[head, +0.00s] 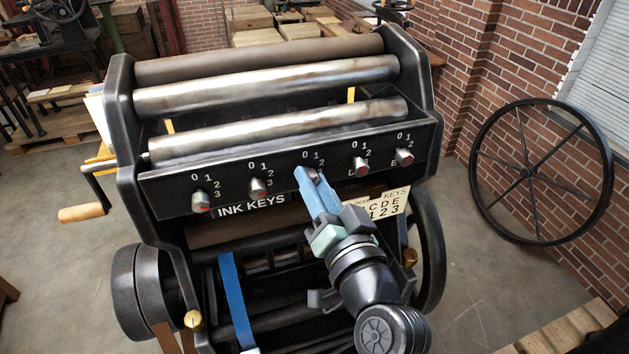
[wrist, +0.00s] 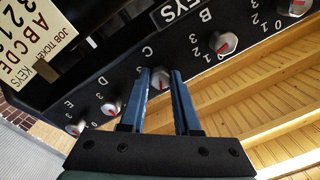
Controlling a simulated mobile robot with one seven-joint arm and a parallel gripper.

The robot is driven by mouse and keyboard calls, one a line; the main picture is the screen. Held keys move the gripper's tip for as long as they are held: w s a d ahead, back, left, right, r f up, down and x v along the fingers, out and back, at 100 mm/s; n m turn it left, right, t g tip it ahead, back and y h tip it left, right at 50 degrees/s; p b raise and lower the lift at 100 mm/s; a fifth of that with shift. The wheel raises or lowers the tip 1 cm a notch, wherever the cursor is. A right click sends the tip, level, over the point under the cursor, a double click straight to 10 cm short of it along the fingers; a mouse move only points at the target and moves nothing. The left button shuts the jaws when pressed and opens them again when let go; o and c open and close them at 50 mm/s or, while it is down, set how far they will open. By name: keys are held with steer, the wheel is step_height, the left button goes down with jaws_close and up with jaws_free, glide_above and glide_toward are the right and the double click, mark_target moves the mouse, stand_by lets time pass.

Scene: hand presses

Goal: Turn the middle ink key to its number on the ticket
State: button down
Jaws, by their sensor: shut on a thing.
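The middle ink key, C (wrist: 161,82), is a silver knob with a red mark on the front rail of the press. My gripper (head: 306,173) is shut on this key, with one blue finger on each side of it in the wrist view (wrist: 159,74). The fingers hide part of the key's number scale, and I cannot tell which number its red mark points to. The job ticket (head: 387,207) hangs below the rail, partly behind my gripper, and shows 1 under C. It also shows in the wrist view (wrist: 38,45), upside down.
Keys A (head: 201,201) and B (head: 258,188) are on the left of the middle key, D (head: 360,165) and E (head: 404,157) on the right. A blue strap (head: 236,300) hangs below the rail. A spoked wheel (head: 527,173) leans against the brick wall, with bare floor before it.

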steer(key=shift+m, duration=1.1)
steer(key=c, duration=0.6)
jaws_free()
steer(key=b+v, duration=0.5)
steer(key=v, duration=0.8)
